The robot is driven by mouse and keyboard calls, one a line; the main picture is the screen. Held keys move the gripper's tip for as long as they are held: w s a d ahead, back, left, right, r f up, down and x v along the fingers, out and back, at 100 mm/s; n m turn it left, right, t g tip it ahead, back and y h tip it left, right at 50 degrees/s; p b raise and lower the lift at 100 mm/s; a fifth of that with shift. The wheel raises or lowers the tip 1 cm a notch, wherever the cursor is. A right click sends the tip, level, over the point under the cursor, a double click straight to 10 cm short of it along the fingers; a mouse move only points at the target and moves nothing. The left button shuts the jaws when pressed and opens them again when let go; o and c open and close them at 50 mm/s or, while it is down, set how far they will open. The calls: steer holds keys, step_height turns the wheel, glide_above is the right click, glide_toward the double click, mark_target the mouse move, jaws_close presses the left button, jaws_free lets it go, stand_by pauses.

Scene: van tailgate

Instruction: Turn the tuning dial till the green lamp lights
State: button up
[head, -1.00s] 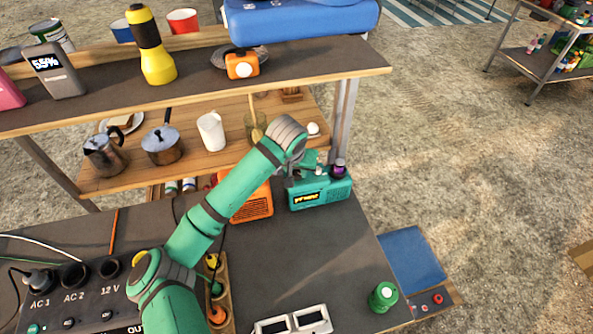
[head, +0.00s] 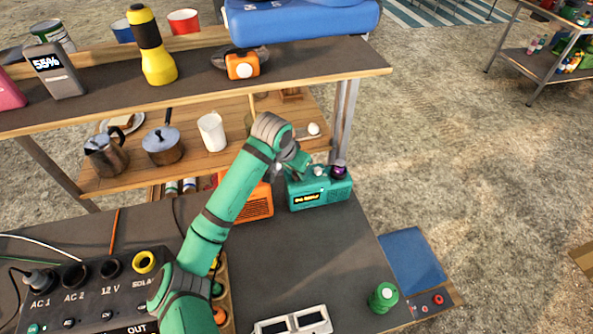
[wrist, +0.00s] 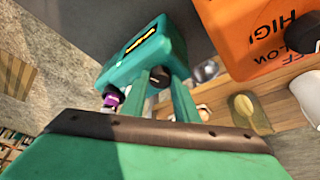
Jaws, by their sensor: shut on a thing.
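The teal radio (head: 325,195) stands on the dark tabletop and has a small display with yellow letters (head: 307,199), too small to read. In the wrist view the radio (wrist: 125,70) shows tilted, with a round dark dial (wrist: 158,78) on it. My gripper (wrist: 160,85) is shut on this dial, one finger on each side. In the head view my gripper (head: 303,168) is at the radio's top, and the dial is hard to make out behind it. A purple-topped knob (head: 339,171) sits at the radio's right end. I see no lit green lamp.
An orange device (head: 258,203) stands close left of the radio. A shelf with pots and a white cup (head: 212,132) is behind. A green bottle-like object (head: 383,297) stands at the table's front right.

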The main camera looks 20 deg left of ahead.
mark_target(292, 184)
steer(key=shift+d, duration=0.1)
steer(key=o, duration=1.1)
steer(key=shift+w, duration=0.1)
steer(key=shift+c, duration=0.2)
steer(key=v, duration=0.7)
steer(key=shift+r, duration=0.2)
